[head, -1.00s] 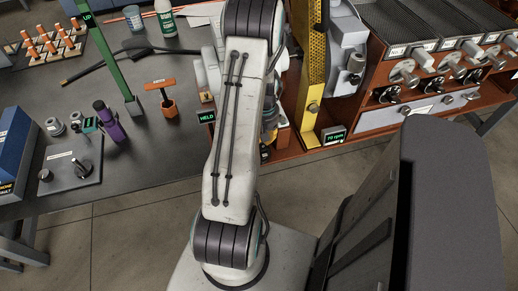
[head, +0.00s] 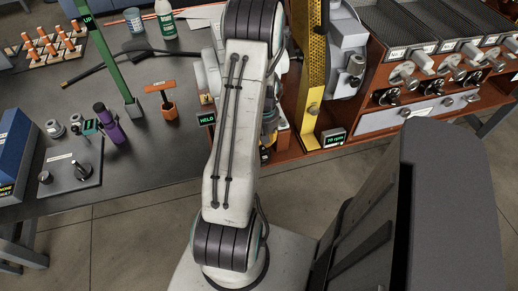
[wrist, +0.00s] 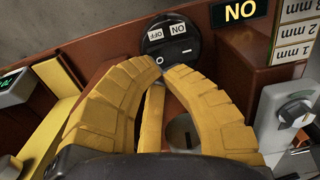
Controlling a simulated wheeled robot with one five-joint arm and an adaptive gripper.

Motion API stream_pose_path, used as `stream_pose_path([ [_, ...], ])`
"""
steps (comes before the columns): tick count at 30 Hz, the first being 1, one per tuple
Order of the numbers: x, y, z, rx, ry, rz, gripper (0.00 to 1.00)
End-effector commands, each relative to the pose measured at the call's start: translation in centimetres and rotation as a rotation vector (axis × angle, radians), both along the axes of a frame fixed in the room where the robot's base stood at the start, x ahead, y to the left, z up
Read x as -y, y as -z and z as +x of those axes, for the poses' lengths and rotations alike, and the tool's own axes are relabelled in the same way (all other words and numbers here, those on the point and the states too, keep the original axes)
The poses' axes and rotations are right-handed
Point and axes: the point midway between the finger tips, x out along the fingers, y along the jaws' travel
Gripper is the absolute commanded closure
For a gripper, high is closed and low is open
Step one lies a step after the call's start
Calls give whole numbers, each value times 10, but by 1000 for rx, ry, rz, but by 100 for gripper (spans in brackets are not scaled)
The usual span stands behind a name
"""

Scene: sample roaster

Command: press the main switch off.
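The main switch (wrist: 168,45) is a round black plate with white ON and OFF labels and a black rocker, set on a reddish-brown panel in the wrist view. My gripper (wrist: 162,66) has two ribbed yellow fingers. Their tips come together just below the switch in the picture, overlapping the plate's lower edge. I cannot tell whether they touch it. The fingers look shut with nothing gripped; a yellow strip shows through the gap behind them.
A silver knob (wrist: 296,110) on a grey block is right of the fingers. In the head view, a yellow perforated post (head: 312,70) and a small display (head: 333,138) stand right of my arm. A bench with tools (head: 150,65) is left.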

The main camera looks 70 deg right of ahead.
Motion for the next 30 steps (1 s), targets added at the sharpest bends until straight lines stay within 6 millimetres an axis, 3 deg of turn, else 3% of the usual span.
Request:
stream_pose_path([
  [30, 0, 6, 0, 0, 0, 0, 100],
])
